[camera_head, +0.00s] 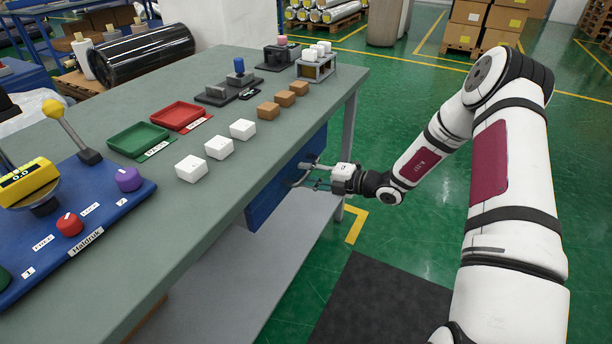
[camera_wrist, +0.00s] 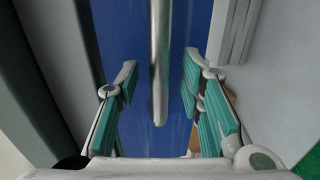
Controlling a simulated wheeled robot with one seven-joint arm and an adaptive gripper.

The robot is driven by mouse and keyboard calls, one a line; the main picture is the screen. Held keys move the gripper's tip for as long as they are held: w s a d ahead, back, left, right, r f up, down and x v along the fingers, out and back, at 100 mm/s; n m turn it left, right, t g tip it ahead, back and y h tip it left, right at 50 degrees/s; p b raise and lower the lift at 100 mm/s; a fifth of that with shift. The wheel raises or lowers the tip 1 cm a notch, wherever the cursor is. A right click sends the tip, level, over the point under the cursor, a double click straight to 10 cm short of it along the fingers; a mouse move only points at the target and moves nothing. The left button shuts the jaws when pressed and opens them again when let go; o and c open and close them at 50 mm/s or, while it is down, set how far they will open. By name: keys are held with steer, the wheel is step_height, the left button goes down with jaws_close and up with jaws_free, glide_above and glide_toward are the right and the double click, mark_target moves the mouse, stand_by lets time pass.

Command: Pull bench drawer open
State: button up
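The bench drawer has a blue front (camera_head: 268,200) under the right side of the grey bench top. Its front looks flush with the bench. The drawer's metal bar handle (camera_wrist: 158,60) runs down the middle of the wrist view, in front of the blue face. My gripper (camera_head: 312,176) is at the drawer front by the handle. In the wrist view my gripper (camera_wrist: 160,90) is open, one teal-padded finger on each side of the handle. Gaps show between the bar and both fingers, so neither appears to touch it.
The bench top (camera_head: 250,165) carries white boxes (camera_head: 219,147), brown blocks (camera_head: 284,98), a green tray (camera_head: 137,138), a red tray (camera_head: 180,116) and a blue control panel (camera_head: 85,225). A lower shelf (camera_head: 270,262) lies below the drawer.

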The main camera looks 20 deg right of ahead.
steer(key=shift+w+a, duration=0.35)
jaws_close()
steer(key=f+p+v, duration=0.2)
steer(key=f+v, duration=0.1)
steer(key=v, duration=1.1)
steer(key=s+d+f+p+v, duration=0.1)
steer(key=f+p+v, duration=0.2)
steer(key=v, duration=1.1)
steer(key=shift+w+a, duration=0.1)
jaws_free()
